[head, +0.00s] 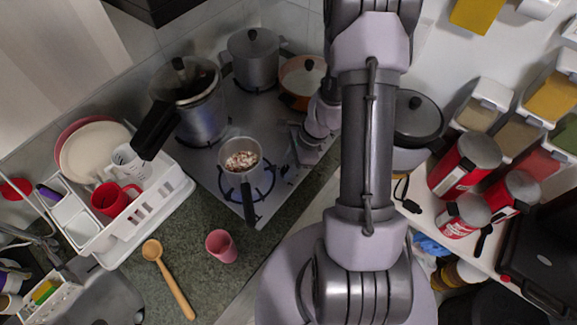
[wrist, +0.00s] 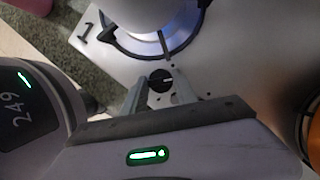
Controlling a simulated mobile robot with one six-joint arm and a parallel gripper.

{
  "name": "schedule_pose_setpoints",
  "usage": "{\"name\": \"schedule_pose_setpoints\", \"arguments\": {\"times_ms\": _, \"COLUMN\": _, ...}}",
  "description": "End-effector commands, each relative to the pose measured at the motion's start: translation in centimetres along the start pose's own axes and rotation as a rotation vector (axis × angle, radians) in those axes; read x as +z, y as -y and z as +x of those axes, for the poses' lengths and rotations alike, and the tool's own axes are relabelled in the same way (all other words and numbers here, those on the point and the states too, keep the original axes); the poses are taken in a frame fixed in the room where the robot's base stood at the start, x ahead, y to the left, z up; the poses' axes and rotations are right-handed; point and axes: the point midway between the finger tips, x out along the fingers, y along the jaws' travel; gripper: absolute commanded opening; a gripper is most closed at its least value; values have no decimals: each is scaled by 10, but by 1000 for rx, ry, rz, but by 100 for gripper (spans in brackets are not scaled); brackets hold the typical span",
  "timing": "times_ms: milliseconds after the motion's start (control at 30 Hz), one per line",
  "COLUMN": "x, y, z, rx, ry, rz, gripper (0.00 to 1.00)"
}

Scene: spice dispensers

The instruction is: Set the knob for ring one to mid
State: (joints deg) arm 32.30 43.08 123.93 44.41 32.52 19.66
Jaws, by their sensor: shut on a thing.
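The black round knob (wrist: 162,80) sits on the stove's metal top in the wrist view. A short white mark on it points roughly to the right. My gripper (wrist: 160,88) has one finger on each side of the knob and is shut on it. A black "1" (wrist: 86,33) is printed on the stove top at the upper left, beside a ring (wrist: 130,45) with a metal pot (wrist: 138,12) on it. In the head view my gripper (head: 306,148) is low over the right side of the stove (head: 205,175); the knob cannot be made out there.
A small saucepan (head: 240,158) with food stands on the front ring, its handle towards the counter. A pink cup (head: 221,246) and wooden spoon (head: 168,280) are on the counter.

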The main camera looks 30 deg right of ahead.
Motion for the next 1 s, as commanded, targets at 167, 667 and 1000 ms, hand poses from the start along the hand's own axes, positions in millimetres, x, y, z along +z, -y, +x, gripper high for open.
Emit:
{"name": "schedule_pose_setpoints", "arguments": {"times_ms": 167, "x": -2, "y": 0, "z": 4, "rx": -37, "ry": 0, "rz": 84, "gripper": 0}}
{"name": "schedule_pose_setpoints", "arguments": {"times_ms": 667, "x": -1, "y": -3, "z": 5, "rx": -211, "ry": 0, "rz": 502, "gripper": 0}}
{"name": "schedule_pose_setpoints", "arguments": {"times_ms": 1000, "x": 1, "y": -4, "z": 3, "rx": -318, "ry": 1, "rz": 763, "gripper": 0}}
